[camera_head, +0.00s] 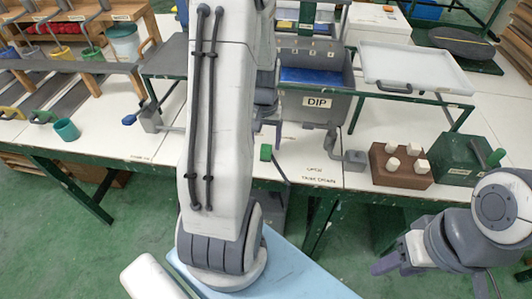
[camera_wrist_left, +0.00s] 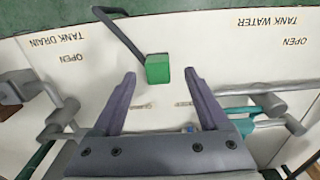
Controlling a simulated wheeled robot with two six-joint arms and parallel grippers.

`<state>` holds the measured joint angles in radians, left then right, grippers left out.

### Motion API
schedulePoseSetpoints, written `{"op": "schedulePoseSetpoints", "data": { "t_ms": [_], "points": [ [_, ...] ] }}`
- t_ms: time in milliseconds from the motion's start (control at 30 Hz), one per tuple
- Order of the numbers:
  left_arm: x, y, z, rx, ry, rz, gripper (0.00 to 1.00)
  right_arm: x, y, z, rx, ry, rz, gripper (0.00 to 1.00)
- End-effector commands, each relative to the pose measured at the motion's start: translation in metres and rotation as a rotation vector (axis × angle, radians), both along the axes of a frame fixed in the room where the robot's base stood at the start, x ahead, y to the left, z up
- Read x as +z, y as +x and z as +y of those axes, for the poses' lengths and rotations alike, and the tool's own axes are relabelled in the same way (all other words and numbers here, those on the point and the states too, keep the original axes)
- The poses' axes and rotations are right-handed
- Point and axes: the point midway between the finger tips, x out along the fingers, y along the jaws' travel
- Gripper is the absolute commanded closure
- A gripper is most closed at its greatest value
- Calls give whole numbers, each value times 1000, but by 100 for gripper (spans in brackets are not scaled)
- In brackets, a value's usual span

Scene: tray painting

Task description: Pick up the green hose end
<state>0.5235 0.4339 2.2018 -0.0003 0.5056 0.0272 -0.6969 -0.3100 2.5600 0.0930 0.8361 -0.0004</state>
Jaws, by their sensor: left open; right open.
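The green hose end (camera_head: 266,152) is a small block on a dark hose, at the front of the white table below the grey DIP tank. In the left wrist view the green hose end (camera_wrist_left: 157,69) lies between and slightly beyond my left fingertips, with a clear gap on each side. My left gripper (camera_wrist_left: 160,77) is open and empty, pointing at the block. In the head view my left arm partly hides this gripper (camera_head: 266,124), just above the block. My right gripper (camera_head: 388,262) is open and empty at lower right, away from the table.
The DIP tank (camera_head: 314,106) stands behind the hose end. A grey valve handle (camera_head: 350,158) is to its right, then a brown block with white pegs (camera_head: 400,166) and a dark green box (camera_head: 468,160). A white tray (camera_head: 415,67) sits on a green frame.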

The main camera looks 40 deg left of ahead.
Motion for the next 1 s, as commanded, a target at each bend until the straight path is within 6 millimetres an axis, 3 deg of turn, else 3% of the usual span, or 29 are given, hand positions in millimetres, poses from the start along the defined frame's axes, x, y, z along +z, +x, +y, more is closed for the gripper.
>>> {"op": "schedulePoseSetpoints", "data": {
  "t_ms": [367, 667, 867, 900, 1000],
  "points": [
    [-48, 5, 0, 1, -1, 4, 22, -1, 0, 0, 0, 0, 0, 50],
    [-53, 5, 0, 0, 1, 1, 22, -2, 0, 0, 0, 0, 0, 50],
    [-53, 5, 0, 0, 1, 1, 95, -2, 0, 0, 0, 0, 0, 50],
    [-53, 5, 0, 0, 1, 1, 100, -2, 0, 0, 0, 0, 0, 50],
    [-52, 5, 0, 0, 1, 1, 100, -2, 0, 0, 0, 0, 0, 50]
  ]
}}
